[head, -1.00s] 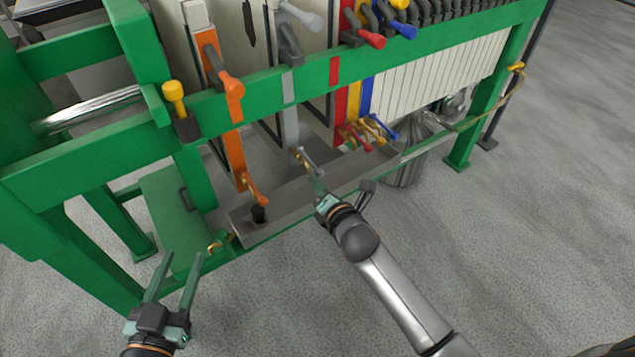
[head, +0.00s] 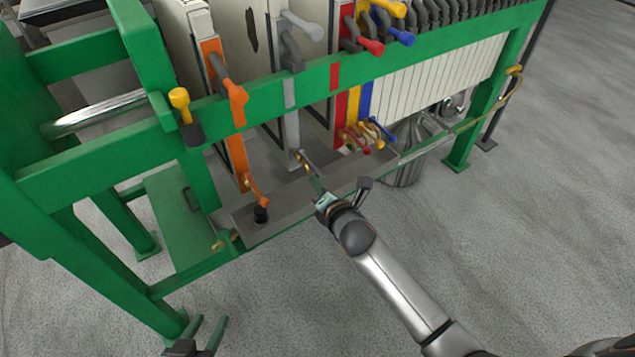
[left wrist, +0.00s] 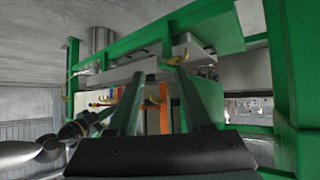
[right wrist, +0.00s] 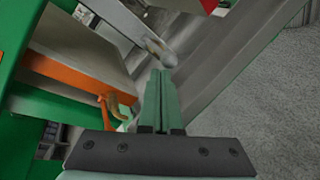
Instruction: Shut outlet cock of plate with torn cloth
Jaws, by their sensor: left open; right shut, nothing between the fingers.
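A white cloth with a dark tear (head: 251,30) hangs between the orange plate (head: 236,160) and the grey plate (head: 291,130), facing left. The grey plate's outlet cock (head: 306,161) is low on its edge, its grey lever slanting down right over the trough. My right gripper (head: 317,186) is shut and empty just beyond the lever's lower end. In the right wrist view, the shut fingertips (right wrist: 160,75) are close to the grey lever (right wrist: 160,50); contact cannot be told. My left gripper (head: 207,328) is open and empty at the bottom edge, also in the left wrist view (left wrist: 152,75).
The orange outlet cock (head: 255,190) is left of the grey one. Red, yellow and blue cocks (head: 370,135) stand to its right. A grey trough (head: 285,200) runs beneath them. The green frame rail (head: 260,85) crosses above. The floor in front is clear.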

